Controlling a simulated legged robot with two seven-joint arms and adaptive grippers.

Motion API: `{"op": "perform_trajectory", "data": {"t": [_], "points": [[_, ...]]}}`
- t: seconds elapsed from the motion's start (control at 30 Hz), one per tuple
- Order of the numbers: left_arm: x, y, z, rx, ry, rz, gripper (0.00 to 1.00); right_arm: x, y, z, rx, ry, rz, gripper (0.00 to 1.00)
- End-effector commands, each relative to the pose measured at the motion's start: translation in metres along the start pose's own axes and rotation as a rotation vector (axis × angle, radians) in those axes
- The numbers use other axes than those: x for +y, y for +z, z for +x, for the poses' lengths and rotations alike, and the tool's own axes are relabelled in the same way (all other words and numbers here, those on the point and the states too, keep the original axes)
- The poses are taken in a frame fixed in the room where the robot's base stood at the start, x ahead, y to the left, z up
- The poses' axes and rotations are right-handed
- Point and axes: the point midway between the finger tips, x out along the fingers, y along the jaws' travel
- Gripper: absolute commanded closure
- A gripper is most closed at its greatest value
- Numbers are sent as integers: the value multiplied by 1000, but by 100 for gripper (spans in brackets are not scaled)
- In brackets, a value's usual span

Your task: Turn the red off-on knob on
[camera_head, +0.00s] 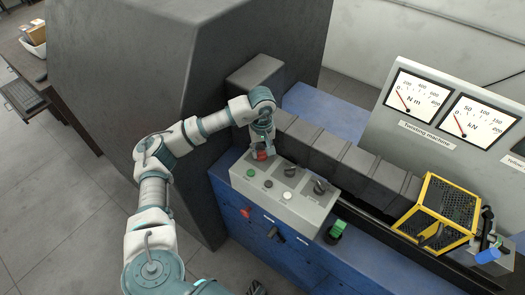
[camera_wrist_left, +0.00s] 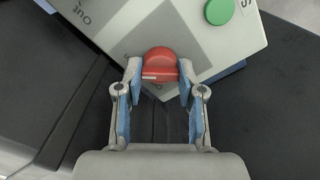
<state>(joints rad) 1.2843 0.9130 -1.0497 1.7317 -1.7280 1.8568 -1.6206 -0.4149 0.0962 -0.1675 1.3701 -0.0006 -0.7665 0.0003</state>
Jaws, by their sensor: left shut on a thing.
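The red knob (camera_head: 261,154) sits at the upper left corner of a light grey control panel (camera_head: 300,209). In the left wrist view the red knob (camera_wrist_left: 160,66) is round, with a pale line across its lower part. My left gripper (camera_head: 262,145) reaches down over it from above, and in the left wrist view its two fingers (camera_wrist_left: 158,72) are closed against the knob's left and right sides. Lettering on the panel next to the knob is partly cut off.
The panel also carries a green button (camera_wrist_left: 219,11), black knobs (camera_head: 321,186) and a white button (camera_head: 287,196). A green switch (camera_head: 336,230) is to the right. A yellow cage (camera_head: 446,213) and dial gauges (camera_head: 415,95) stand farther right. A large dark housing (camera_head: 130,70) is behind my arm.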

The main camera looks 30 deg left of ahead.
Motion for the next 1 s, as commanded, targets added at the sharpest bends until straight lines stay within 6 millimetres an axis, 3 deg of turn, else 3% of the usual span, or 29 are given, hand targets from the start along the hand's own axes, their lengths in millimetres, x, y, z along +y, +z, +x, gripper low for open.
{"op": "perform_trajectory", "data": {"t": [0.73, 0.77, 0.8, 0.87, 1.0], "points": [[0, -2, -4, 9, 8, 82, 97, 1, -8, -6, 3, 1, 2, 100], [0, -2, -4, 9, 8, 81, 57, 1, -8, -6, 3, 1, 2, 100], [0, -2, -4, 9, 8, 81, 47, 1, -8, -6, 3, 1, 2, 100], [0, -2, -4, 8, 7, 82, 36, 1, -8, -6, 3, 1, 2, 100], [0, -1, -2, 5, 4, 83, 36, 1, -8, -6, 3, 1, 2, 100]]}}
